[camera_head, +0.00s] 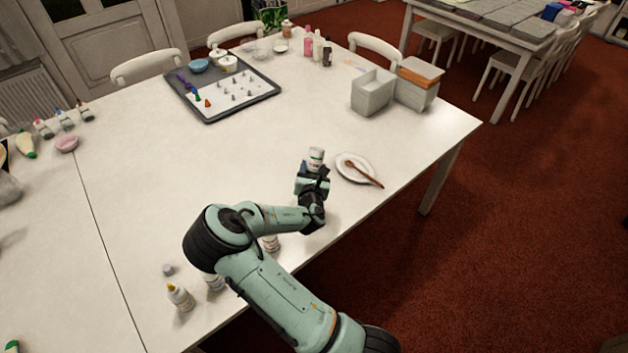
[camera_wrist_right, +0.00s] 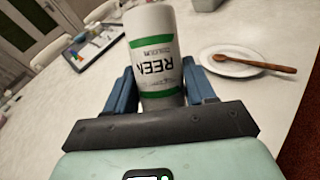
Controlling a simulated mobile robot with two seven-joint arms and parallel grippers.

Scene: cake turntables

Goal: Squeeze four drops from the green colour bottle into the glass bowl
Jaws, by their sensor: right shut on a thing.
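The green colour bottle (camera_head: 316,157) is white with green bands, and part of the word "GREEN" shows on it in the right wrist view (camera_wrist_right: 160,65). My right gripper (camera_head: 313,178) is shut on it, with a blue finger on each side. The bottle is near the table's front right, left of a white plate; whether its base touches the table I cannot tell. A small, pale, see-through bowl (camera_head: 262,49) at the far end may be the glass bowl, but it is too small to be sure. My left gripper is out of view.
The white plate (camera_head: 346,161) holds a wooden spoon (camera_head: 365,173). Behind stand a grey open box (camera_head: 372,95) and a tray (camera_head: 262,93) with small nozzles. White bottles (camera_head: 181,297) and a small grey cap (camera_head: 168,269) are at the front left. The table's middle is clear.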

